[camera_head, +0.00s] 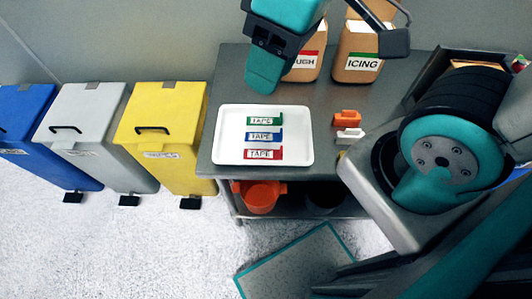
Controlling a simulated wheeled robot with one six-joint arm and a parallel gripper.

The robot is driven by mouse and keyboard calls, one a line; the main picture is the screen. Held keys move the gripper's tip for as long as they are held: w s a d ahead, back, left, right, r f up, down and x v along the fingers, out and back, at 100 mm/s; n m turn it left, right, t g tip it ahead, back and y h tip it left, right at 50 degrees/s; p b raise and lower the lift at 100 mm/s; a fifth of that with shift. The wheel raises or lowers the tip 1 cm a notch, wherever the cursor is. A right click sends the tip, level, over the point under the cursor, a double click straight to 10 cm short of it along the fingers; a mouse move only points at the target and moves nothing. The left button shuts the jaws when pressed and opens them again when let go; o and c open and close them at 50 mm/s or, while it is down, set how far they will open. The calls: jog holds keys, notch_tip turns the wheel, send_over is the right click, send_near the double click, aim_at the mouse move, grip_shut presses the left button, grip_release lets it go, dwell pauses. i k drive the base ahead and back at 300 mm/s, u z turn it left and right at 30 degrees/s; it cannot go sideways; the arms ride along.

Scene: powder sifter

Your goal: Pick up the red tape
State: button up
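The red tape (264,154) is a flat label strip reading "TAPE". It lies at the front of a white tray (222,140) on the grey table. A blue tape (264,136) and a green tape (265,120) lie behind it in the same tray. My gripper (330,58) is at the top of the view, above and behind the tray, apart from the tapes. Its fingers look spread wide, with nothing visible between them in grip. The red tape is fully in view.
Two brown bags, one reading "ICING" (362,50), stand at the back. Orange and white small items (347,118) lie right of the tray. Blue, grey and yellow bins (165,120) stand left. An orange container (259,196) sits on the lower shelf.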

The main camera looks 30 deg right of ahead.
aim_at(248, 154)
jog(key=u, duration=0.75)
jog(key=k, duration=0.9)
jog(key=z, duration=0.6)
jog(key=i, duration=0.5)
